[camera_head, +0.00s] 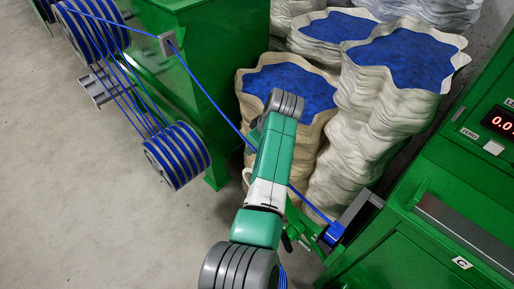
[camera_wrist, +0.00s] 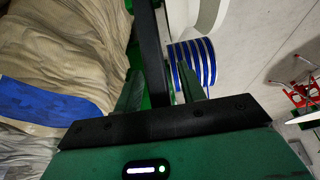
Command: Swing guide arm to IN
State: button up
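In the wrist view, the two green fingers of my gripper (camera_wrist: 160,88) stand apart. A dark upright bar (camera_wrist: 149,45), possibly part of the guide arm, runs between or behind them; I cannot tell whether they touch it. In the head view, my arm crosses the middle and hides most of the gripper and the area beneath. The blue cable (camera_head: 208,93) runs from the upper reel (camera_head: 92,30) through a grey guide block (camera_head: 167,44), passes behind my arm and reaches a blue piece by a grey bar (camera_head: 360,207) at the right. No IN marking is readable.
Sacks of blue granules (camera_head: 290,82) stand behind my arm. A lower cable reel (camera_head: 178,156) is at the left. A green cabinet (camera_head: 420,235) with a red display (camera_head: 498,122) fills the right. Open grey floor (camera_head: 90,220) lies at the lower left.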

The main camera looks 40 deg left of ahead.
jog(key=shift+a+f, duration=0.2)
jog(key=shift+f, duration=0.3)
grip_shut()
jog(key=shift+d+r+p, duration=0.2)
jog(key=shift+r+p, duration=0.25)
jog(key=shift+p, duration=0.1)
jog(key=d+r+p, duration=0.1)
jog(key=p, duration=0.1)
jog(key=d+r+y+p, duration=0.1)
jog(key=d+p, duration=0.1)
jog(key=d+r+y+p, duration=0.1)
jog(key=d+p, duration=0.1)
jog(key=shift+r, duration=0.2)
jog(key=d+r+y+p, duration=0.1)
jog(key=d+y, duration=0.2)
jog(key=d, duration=0.6)
jog(key=shift+s+d+r+p, duration=0.15)
jog(key=shift+r+p, duration=0.15)
grip_release()
